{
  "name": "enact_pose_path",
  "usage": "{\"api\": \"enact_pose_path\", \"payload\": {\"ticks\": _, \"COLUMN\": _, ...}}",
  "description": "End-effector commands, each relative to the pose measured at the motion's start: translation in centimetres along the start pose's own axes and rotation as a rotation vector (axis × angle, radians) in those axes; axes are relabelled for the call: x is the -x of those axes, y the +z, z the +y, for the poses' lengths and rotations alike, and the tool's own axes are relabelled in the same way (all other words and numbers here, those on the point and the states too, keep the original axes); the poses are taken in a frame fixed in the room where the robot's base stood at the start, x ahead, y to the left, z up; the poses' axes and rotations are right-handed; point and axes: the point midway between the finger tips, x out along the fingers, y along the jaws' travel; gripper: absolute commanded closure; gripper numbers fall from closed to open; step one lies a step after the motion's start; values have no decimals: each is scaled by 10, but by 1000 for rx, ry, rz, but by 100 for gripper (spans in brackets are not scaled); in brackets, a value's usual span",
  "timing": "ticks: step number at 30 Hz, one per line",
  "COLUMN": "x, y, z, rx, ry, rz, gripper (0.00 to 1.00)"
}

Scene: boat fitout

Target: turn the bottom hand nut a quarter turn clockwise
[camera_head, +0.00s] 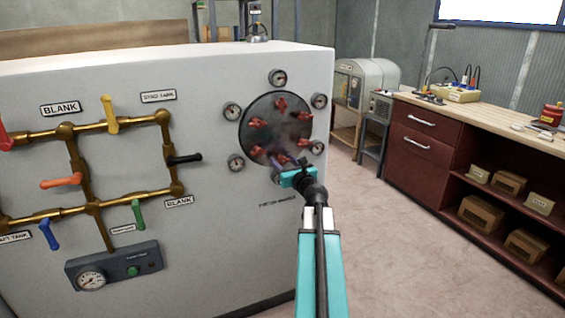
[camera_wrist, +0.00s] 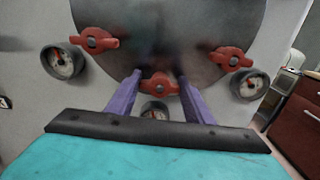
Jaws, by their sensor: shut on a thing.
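The round dark hatch (camera_head: 265,118) is on the right part of the grey panel, with several red hand nuts around its face. The bottom hand nut (camera_wrist: 160,84) is a red winged nut at the hatch's lower edge in the wrist view. My gripper (camera_wrist: 158,80) has its two purple fingers on either side of this nut, shut on its wings. In the head view my gripper (camera_head: 290,166) reaches the hatch's lower edge and partly hides the nut. Two other red hand nuts show in the wrist view, at upper left (camera_wrist: 95,40) and upper right (camera_wrist: 232,58).
Small round gauges ring the hatch, one (camera_wrist: 155,110) just below the bottom nut and close to my fingers. Brass pipes (camera_head: 90,207) with coloured levers are on the panel's left. A workbench (camera_head: 480,115) stands at the right; the floor between is clear.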

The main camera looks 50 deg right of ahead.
Motion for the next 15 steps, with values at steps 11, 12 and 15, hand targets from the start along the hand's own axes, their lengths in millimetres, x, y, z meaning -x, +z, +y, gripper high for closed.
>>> {"api": "enact_pose_path", "payload": {"ticks": 11, "x": -2, "y": 4, "z": 1, "rx": -162, "ry": 6, "rz": 1, "gripper": 76}}
{"api": "enact_pose_path", "payload": {"ticks": 12, "x": -2, "y": 4, "z": 1, "rx": -191, "ry": 6, "rz": 1, "gripper": 76}}
{"api": "enact_pose_path", "payload": {"ticks": 15, "x": -2, "y": 5, "z": 1, "rx": -273, "ry": 6, "rz": 1, "gripper": 75}}
